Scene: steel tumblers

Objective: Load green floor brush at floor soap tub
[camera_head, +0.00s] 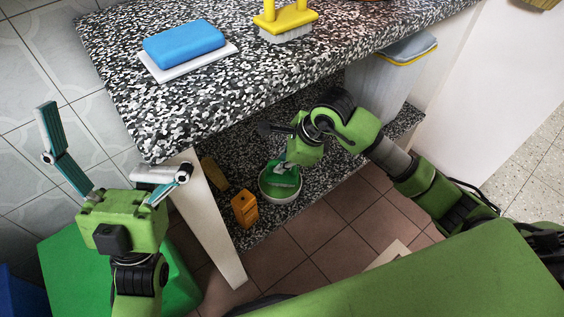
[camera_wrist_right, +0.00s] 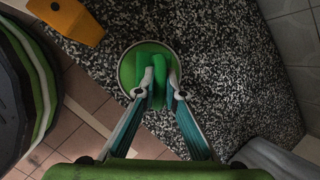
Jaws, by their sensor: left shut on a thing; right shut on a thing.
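The green floor brush (camera_head: 284,174) is held upright over the floor soap tub, its lower part inside the rim. The tub (camera_head: 280,202) is a round, pale-rimmed bowl with green inside, standing on the low speckled shelf. In the right wrist view, my right gripper (camera_wrist_right: 160,78) is shut on the brush (camera_wrist_right: 159,63), and the tub (camera_wrist_right: 124,75) lies around and beneath it. Whether the brush touches the soap is hidden. My left gripper (camera_head: 118,150) is at the left, fingers spread wide with nothing seen between them, beside the counter's white leg.
An orange container (camera_head: 245,209) stands just left of the tub, also seen in the wrist view (camera_wrist_right: 68,18). The speckled counter (camera_head: 215,100) overhangs the shelf. It holds a blue block (camera_head: 184,43) on a white tray and a yellow brush (camera_head: 287,20). A grey bin (camera_head: 385,75) stands behind.

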